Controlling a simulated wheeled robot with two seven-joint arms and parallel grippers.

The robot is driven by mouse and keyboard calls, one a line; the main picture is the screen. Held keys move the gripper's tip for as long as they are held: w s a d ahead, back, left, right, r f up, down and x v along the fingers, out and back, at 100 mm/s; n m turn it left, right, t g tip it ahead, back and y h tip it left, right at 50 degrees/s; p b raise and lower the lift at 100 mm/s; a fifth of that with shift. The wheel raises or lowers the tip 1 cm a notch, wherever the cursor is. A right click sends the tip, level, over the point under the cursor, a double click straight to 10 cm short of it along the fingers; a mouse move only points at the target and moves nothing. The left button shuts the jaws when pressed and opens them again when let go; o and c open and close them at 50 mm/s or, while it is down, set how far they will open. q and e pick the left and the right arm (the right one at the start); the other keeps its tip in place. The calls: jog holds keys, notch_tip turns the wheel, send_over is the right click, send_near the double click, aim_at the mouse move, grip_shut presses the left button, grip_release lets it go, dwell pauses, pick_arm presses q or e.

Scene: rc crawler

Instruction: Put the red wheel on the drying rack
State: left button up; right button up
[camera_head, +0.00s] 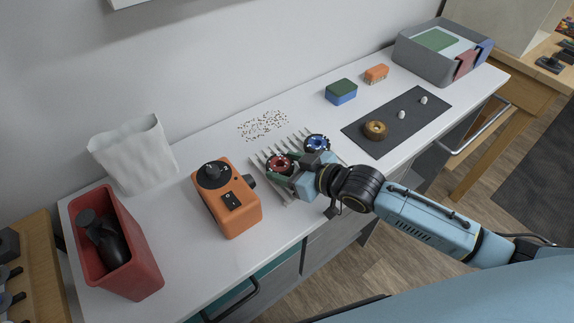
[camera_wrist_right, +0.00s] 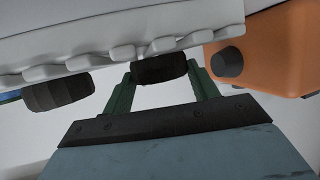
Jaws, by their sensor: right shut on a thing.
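The red wheel (camera_head: 279,163) is black with a red hub and is at the white drying rack (camera_head: 288,196), left of centre. My right gripper (camera_head: 284,171) is shut on it. In the right wrist view the wheel is a dark tread (camera_wrist_right: 159,69) between the two green fingers (camera_wrist_right: 160,88), close to the rack's pegs (camera_wrist_right: 120,50). I cannot tell whether the wheel rests on the rack. A blue-hubbed wheel (camera_head: 317,143) sits on the rack to the right; its dark tread shows in the wrist view (camera_wrist_right: 59,91). My left gripper is not in view.
An orange machine (camera_head: 228,205) stands close left of the rack. Further left are a red bin (camera_head: 139,281) and a white bag (camera_head: 134,155). White-brown bits (camera_head: 263,126) lie behind. A dark mat (camera_head: 396,122) holds a brass ring (camera_head: 375,130). A sponge (camera_head: 341,91) lies behind the mat.

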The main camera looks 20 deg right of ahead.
jog(key=o, duration=1)
jog(key=shift+c, duration=0.2)
jog(key=shift+s+d+r, duration=0.1)
jog(key=shift+s+r, duration=0.05)
jog(key=shift+s, duration=0.05)
jog(key=p+v, duration=0.1)
jog(key=v, duration=1)
jog(key=shift+s+d+r+p, duration=0.1)
jog(key=shift+s+d+p, duration=0.1)
jog(key=shift+p, duration=0.1)
